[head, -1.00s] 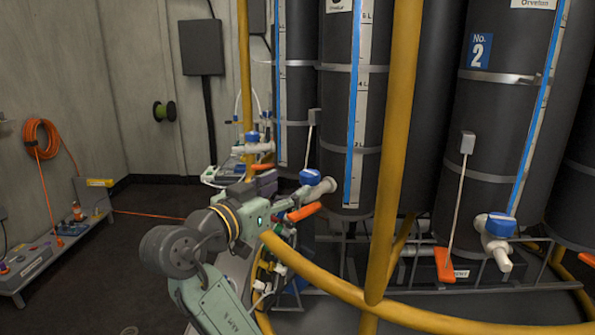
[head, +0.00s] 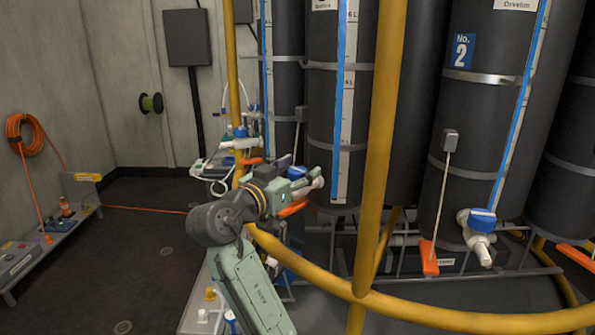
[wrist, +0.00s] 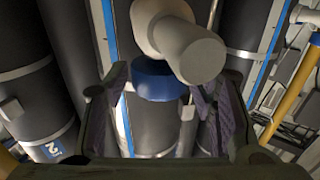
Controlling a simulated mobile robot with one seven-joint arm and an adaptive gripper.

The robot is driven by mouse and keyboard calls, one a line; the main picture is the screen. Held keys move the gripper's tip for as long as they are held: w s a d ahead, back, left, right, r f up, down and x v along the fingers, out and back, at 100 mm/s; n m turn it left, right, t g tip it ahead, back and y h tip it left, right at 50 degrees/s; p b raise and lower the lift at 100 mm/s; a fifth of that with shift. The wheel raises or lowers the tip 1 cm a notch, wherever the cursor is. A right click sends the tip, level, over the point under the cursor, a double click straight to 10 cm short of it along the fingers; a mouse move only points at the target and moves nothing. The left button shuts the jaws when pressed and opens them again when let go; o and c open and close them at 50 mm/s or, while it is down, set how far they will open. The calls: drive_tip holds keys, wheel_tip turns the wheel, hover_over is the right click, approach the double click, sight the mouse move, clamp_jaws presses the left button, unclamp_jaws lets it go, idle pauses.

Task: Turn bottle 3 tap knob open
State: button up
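The tap on the dark bottle in front of my arm has a blue knob (head: 297,172) and a pale spout (head: 317,178); the bottle's number is not in view. In the wrist view the blue knob (wrist: 160,82) lies between my two fingers, with the pale spout (wrist: 185,45) above it, close to the camera. My gripper (wrist: 161,92) is open, with a finger on each side of the knob and a small gap visible. In the head view my gripper (head: 292,187) partly hides the tap.
A yellow rail (head: 420,312) and yellow post (head: 376,150) stand close to my arm. Bottle 2 (head: 465,110), with its own blue tap knob (head: 482,219) and an orange lever (head: 429,258), is to the right. Open floor (head: 110,270) lies to the left.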

drive_tip(key=c, duration=1)
drive_tip(key=n+t+y, duration=0.2)
drive_tip(key=n+y, duration=0.1)
drive_tip(key=y, duration=0.1)
drive_tip(key=shift+s, duration=0.1)
drive_tip(key=n+y, duration=0.1)
drive_tip(key=y, duration=0.1)
drive_tip(key=n+t+y, duration=0.1)
drive_tip(key=n+y, duration=0.1)
drive_tip(key=y, duration=0.1)
drive_tip(key=shift+d+r+p, duration=0.1)
drive_tip(key=shift+d+p, duration=0.05)
drive_tip(key=shift+p, duration=0.2)
drive_tip(key=n+y, duration=0.1)
drive_tip(key=y, duration=0.1)
drive_tip(key=n+y, duration=0.2)
drive_tip(key=y, duration=0.1)
drive_tip(key=shift+n+g, duration=0.3)
drive_tip(key=shift+n+g+y, duration=0.5)
drive_tip(key=shift+n+y, duration=0.6)
drive_tip(key=shift+y, duration=1)
